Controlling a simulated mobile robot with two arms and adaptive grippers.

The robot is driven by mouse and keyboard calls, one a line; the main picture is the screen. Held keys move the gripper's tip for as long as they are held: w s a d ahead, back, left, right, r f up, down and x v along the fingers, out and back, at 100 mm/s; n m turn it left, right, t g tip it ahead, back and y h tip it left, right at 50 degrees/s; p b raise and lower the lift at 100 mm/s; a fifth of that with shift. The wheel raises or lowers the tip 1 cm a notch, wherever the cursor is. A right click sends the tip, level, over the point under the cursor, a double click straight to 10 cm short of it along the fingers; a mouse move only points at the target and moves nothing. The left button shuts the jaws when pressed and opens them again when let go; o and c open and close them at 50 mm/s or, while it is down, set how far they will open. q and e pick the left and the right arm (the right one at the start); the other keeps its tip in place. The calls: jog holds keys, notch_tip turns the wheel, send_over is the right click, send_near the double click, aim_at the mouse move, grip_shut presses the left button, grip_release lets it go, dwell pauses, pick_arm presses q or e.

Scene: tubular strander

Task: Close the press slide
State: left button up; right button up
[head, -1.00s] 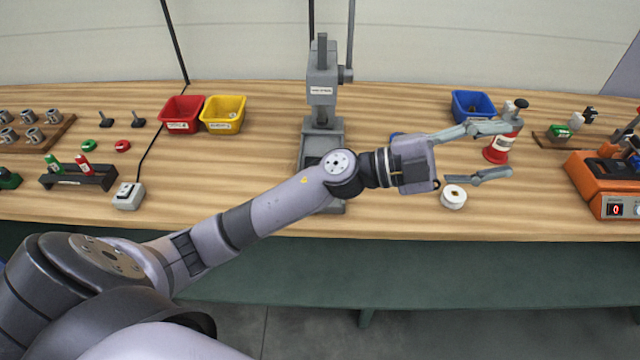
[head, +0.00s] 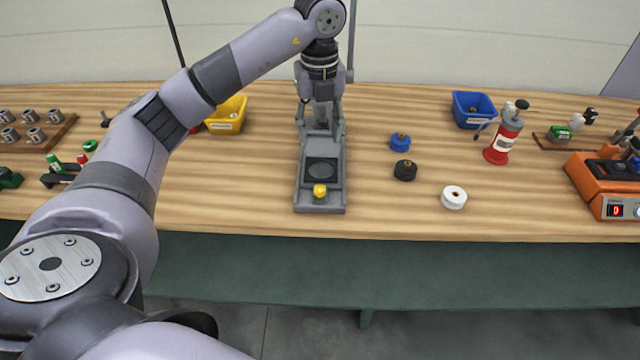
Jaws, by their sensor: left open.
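The grey press stands at the middle of the bench, its base (head: 305,198) toward the front edge. A slide with a dark square plate (head: 322,172) and a yellow knob (head: 320,190) lies at the front of the base. The knob is near the base's front end; I cannot tell how far out the slide is. My left gripper (head: 320,120) is open and points down in front of the press column, behind the plate and knob. It hides most of the press's upper part, and whether it touches the press is unclear. My right gripper is not in view.
Right of the press lie a blue knobbed piece (head: 400,142), a black one (head: 405,170) and a white roll (head: 454,198). A yellow bin (head: 226,115) stands left.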

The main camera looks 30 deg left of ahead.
aim_at(320, 188)
pick_arm(q)
notch_tip(320, 188, down, 17)
jog(key=p, duration=0.4)
jog(key=shift+c, duration=0.4)
grip_shut()
dwell(0.5)
